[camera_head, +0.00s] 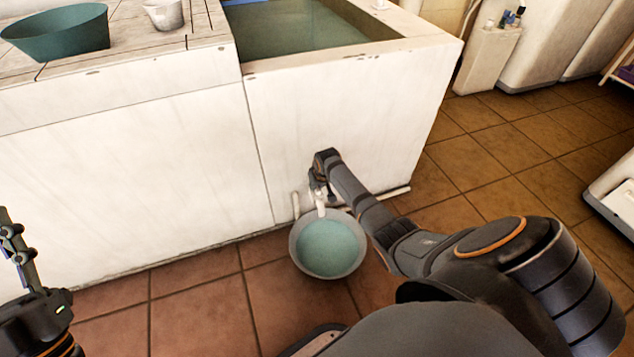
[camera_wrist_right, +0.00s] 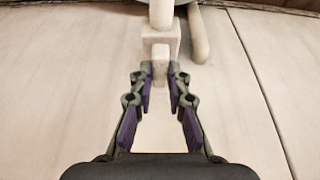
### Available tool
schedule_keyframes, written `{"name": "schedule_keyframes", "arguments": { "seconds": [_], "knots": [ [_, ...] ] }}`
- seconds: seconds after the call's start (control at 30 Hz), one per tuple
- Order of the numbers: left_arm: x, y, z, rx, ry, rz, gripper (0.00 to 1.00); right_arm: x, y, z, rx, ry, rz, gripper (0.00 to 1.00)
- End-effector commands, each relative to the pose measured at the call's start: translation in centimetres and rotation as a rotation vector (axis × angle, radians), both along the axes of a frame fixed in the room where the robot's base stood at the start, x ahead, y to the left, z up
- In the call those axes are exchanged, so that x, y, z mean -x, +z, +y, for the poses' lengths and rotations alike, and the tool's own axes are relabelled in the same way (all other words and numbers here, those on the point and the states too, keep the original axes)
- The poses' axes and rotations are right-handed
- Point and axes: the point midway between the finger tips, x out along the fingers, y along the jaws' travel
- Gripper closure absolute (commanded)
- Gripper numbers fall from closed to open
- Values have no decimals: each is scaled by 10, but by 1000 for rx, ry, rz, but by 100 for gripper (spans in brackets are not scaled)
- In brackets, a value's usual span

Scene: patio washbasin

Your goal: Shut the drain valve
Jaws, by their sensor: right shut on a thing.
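The drain valve (camera_head: 320,203) is a pale spout low on the front of the white washbasin (camera_head: 330,120). In the right wrist view the valve's block-shaped body (camera_wrist_right: 161,42) has a narrow pale lever (camera_wrist_right: 160,72) between my fingertips. My right gripper (camera_head: 317,182) is at the valve, shut on this lever; it also shows in the wrist view (camera_wrist_right: 160,78). The head view partly hides the lever behind the gripper. My left gripper (camera_head: 14,245) is at the left edge, away from the valve, and its opening is unclear.
A round bowl (camera_head: 328,246) with bluish water stands on the tiled floor (camera_head: 215,300) under the spout. A short pale pipe (camera_head: 296,204) is left of the valve. The basin holds water (camera_head: 295,30). A green tub (camera_head: 57,36) and small pot (camera_head: 165,14) stand on the ledge.

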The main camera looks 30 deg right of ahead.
Motion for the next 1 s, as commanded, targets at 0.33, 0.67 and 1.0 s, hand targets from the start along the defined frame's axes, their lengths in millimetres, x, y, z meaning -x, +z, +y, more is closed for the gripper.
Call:
{"name": "schedule_keyframes", "arguments": {
  "seconds": [0.33, 0.67, 1.0],
  "knots": [
    [-25, -40, 2, 6, 6, 200, 60, 0, 0, 0, 1, -30, -3, 100],
    [-25, -40, 2, 7, 6, 200, 60, -1, 0, 0, 1, -29, -3, 75],
    [-24, -40, 2, 7, 6, 199, 60, 0, 0, 0, 1, -28, -2, 61]
  ]
}}
